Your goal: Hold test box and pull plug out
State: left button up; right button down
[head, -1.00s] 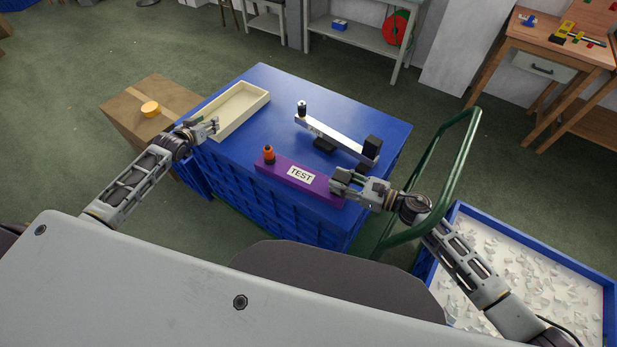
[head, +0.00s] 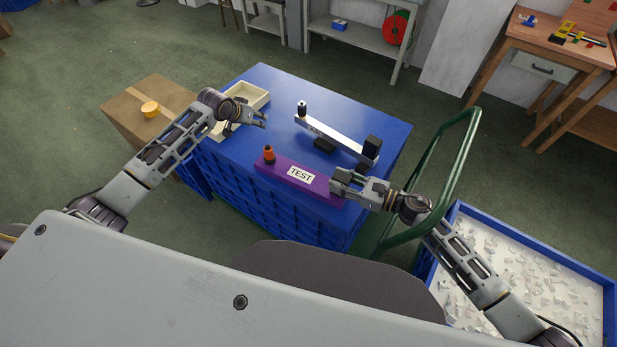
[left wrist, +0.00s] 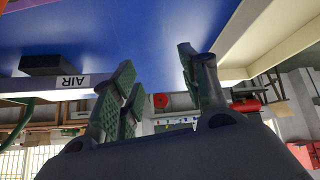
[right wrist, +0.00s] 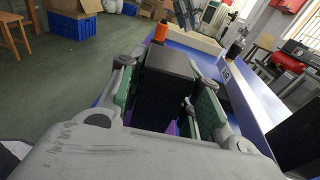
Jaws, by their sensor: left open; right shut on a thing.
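The purple test box (head: 285,170) lies on the blue table top with its TEST label up. An orange plug (head: 268,153) stands upright in its left end; it also shows in the right wrist view (right wrist: 160,32). My right gripper (head: 338,183) is shut on the right end of the test box. In the right wrist view a dark block (right wrist: 172,62) sits between the fingers (right wrist: 160,100), with a little purple below. My left gripper (head: 262,118) is open and empty, above the table top, up and left of the plug. It also shows in the left wrist view (left wrist: 155,75).
A silver AIR bar (head: 335,136) with a black plug (head: 302,110) at its left end lies behind the test box. A cream tray (head: 262,92) lies at the back left, partly hidden by my left arm. A green trolley handle (head: 470,150) rises at right.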

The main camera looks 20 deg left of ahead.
aim_at(268, 148)
pick_arm(q)
jog(key=s+d+r+m+g, duration=0.1)
jog(key=s+d+g, duration=0.1)
jog(key=s+d, duration=0.1)
jog(key=s+d+r+m+g, duration=0.1)
jog(key=s+d+r+g, duration=0.1)
jog(key=s, duration=0.1)
jog(key=s+d+r+m+g+y, duration=0.1)
jog(key=s+d+r+g, duration=0.1)
jog(key=s+d+g, duration=0.1)
jog(key=shift+d+r, duration=0.2)
jog(key=shift+d, duration=0.15)
jog(key=shift+s+r+g, duration=0.3)
jog(key=shift+s, duration=0.4)
jog(key=shift+f, duration=0.1)
jog(key=shift+f, duration=4.4)
grip_shut()
